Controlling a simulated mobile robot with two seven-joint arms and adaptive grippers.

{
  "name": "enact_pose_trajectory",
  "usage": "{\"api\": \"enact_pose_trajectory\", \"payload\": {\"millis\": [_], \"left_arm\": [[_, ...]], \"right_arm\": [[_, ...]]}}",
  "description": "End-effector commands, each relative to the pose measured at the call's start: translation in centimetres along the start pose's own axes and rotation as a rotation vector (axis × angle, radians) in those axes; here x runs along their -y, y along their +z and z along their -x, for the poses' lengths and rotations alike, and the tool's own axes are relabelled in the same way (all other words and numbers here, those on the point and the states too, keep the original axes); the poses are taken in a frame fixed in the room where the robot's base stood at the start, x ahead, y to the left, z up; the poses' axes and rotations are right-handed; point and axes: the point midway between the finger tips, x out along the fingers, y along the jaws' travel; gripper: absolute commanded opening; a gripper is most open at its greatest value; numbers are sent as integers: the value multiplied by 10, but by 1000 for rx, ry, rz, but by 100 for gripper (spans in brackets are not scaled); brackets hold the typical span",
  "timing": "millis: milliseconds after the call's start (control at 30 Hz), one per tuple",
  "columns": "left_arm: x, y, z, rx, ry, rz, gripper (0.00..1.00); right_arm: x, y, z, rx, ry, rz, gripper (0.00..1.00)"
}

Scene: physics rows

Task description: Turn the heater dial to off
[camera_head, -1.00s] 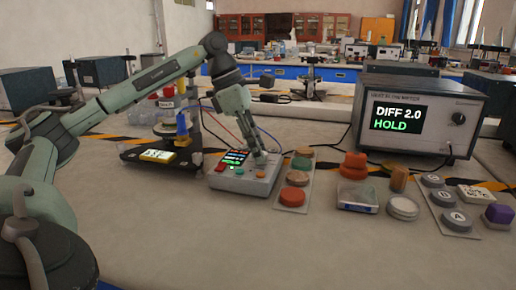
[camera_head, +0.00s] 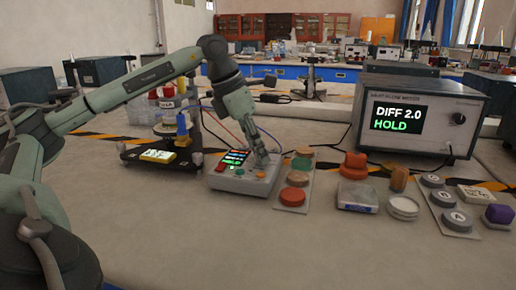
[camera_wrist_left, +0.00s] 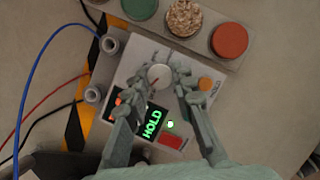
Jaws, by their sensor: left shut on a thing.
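The heater control box (camera_head: 230,184) is a pale grey unit with a small lit screen (camera_head: 235,157) and coloured buttons on its sloped top. My left gripper (camera_head: 262,162) reaches down onto the right part of this top. In the left wrist view, the round pale dial (camera_wrist_left: 159,75) sits at the fingertips of my left gripper (camera_wrist_left: 170,80), which is shut on it. My right gripper is not in view.
A plate with coloured discs (camera_head: 293,193) stands close to the box's right. A heater stand (camera_head: 165,140) with a blue and yellow part is on the left. A large meter (camera_head: 425,118) reading DIFF 2.0 HOLD stands at the right.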

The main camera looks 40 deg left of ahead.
Motion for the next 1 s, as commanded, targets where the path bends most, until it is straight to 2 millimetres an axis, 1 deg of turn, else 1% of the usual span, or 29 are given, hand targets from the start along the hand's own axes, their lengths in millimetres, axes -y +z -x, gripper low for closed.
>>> {"api": "enact_pose_trajectory", "payload": {"millis": [133,200,500,767,1000], "left_arm": [[1,1,1,0,46,106,0],[2,0,1,0,65,152,0],[2,1,1,2,122,293,0],[2,1,0,2,140,337,0],[2,1,0,2,142,341,0]], "right_arm": [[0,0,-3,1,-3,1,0],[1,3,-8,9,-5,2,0],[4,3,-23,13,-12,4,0],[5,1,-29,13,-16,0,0],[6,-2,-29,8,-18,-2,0]]}}
